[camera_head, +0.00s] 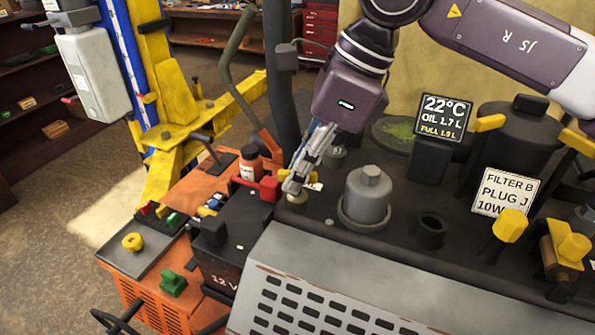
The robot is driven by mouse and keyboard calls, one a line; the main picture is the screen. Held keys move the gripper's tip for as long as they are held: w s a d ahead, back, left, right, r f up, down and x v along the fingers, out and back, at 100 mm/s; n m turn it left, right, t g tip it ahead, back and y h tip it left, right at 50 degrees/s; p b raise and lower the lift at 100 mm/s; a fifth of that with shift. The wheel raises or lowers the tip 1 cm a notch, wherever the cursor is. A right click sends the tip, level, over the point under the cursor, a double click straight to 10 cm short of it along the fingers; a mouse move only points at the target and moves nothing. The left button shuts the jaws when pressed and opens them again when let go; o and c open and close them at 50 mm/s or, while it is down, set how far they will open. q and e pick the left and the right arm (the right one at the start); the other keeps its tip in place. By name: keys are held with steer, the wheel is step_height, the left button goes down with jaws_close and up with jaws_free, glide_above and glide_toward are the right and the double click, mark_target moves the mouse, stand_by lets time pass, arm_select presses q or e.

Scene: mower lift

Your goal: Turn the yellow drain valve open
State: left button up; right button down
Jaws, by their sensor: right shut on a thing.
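A yellow knob (510,226) stands on the dark engine deck at the right. Farther right is a brass-coloured fitting with a yellow handle (572,246). I cannot tell for sure which of these is the drain valve. My right gripper (294,186) is well to the left of both, pointing down. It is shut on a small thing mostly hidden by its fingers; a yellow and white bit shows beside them. A pale round cap (297,197) is just below the fingertips. My left gripper is not in view.
A grey capped cylinder (368,198) and a dark open port (431,230) lie between my right gripper and the yellow knob. A display (443,118) and a filter sign (505,191) stand behind. A 12 V battery (228,256) and orange housing are at the left.

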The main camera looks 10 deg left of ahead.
steer(key=n+g, duration=0.1)
steer(key=n, duration=0.2)
steer(key=shift+r+n+p, duration=0.1)
steer(key=shift+n+p, duration=0.3)
steer(key=n+g, duration=0.1)
steer(key=n, duration=0.1)
steer(key=n+h+p, duration=0.1)
steer(key=n, duration=0.1)
steer(key=shift+a+g+h+p, duration=0.1)
steer(key=shift+g+h+p, duration=0.2)
steer(key=shift+g, duration=0.1)
steer(key=n, duration=0.3)
steer(key=shift+g+h, duration=0.3)
steer(key=shift+h, duration=0.1)
steer(key=shift+n+h+p, duration=0.3)
steer(key=shift+n+h, duration=0.3)
steer(key=shift+n, duration=1.2)
steer(key=c, duration=2)
jaws_free()
steer(key=shift+g, duration=0.3)
